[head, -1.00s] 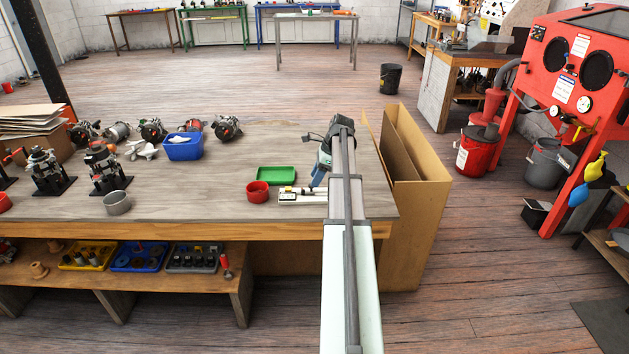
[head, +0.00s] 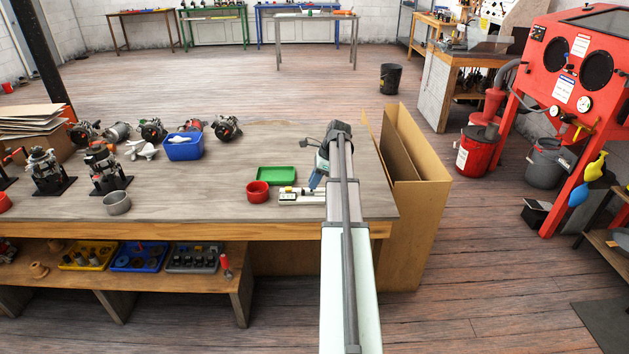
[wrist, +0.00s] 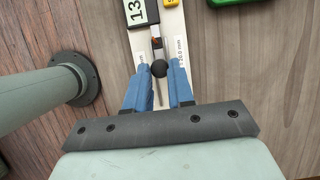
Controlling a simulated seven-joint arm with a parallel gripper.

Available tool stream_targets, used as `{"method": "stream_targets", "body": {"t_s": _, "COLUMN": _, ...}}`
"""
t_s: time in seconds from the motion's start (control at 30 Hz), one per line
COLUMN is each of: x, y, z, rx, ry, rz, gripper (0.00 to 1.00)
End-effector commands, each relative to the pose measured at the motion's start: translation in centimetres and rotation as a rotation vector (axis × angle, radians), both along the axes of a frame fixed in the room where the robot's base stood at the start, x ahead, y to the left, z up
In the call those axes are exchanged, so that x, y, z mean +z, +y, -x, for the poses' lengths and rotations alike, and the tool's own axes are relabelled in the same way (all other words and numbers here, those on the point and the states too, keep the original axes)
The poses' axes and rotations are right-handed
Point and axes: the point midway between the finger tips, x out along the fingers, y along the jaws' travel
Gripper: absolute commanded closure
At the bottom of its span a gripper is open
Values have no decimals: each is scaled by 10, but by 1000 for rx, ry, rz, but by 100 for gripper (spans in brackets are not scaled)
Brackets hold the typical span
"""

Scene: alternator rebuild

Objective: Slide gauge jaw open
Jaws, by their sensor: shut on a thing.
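The gauge (head: 298,199) lies on the workbench near its front right end, a pale bar partly hidden by my arm. A round black knob (wrist: 159,69) sits on the slide jaw in the middle of the plate. My gripper (wrist: 159,76) has its blue fingers on either side of the knob and is shut on it. In the head view my gripper (head: 315,184) is small and its tips are hard to make out.
A red cup (head: 257,192) stands just left of the gauge, and a green tray (head: 276,175) lies behind it. A grey metal cup (head: 117,202) is further left. A tall cardboard box (head: 420,210) stands beyond the bench's right edge. The bench middle is clear.

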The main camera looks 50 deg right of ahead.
Motion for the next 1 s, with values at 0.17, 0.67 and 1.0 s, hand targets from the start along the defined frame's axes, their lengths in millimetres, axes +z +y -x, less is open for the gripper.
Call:
{"method": "stream_targets", "body": {"t_s": 0.17, "x": 0, "y": 0, "z": 0, "rx": 0, "ry": 0, "rz": 0, "gripper": 100}}
{"method": "stream_targets", "body": {"t_s": 0.67, "x": 0, "y": -11, "z": 11, "rx": -2, "ry": 1, "rz": -1, "gripper": 100}}
{"method": "stream_targets", "body": {"t_s": 1.0, "x": 0, "y": -26, "z": 26, "rx": 0, "ry": 1, "rz": 0, "gripper": 100}}
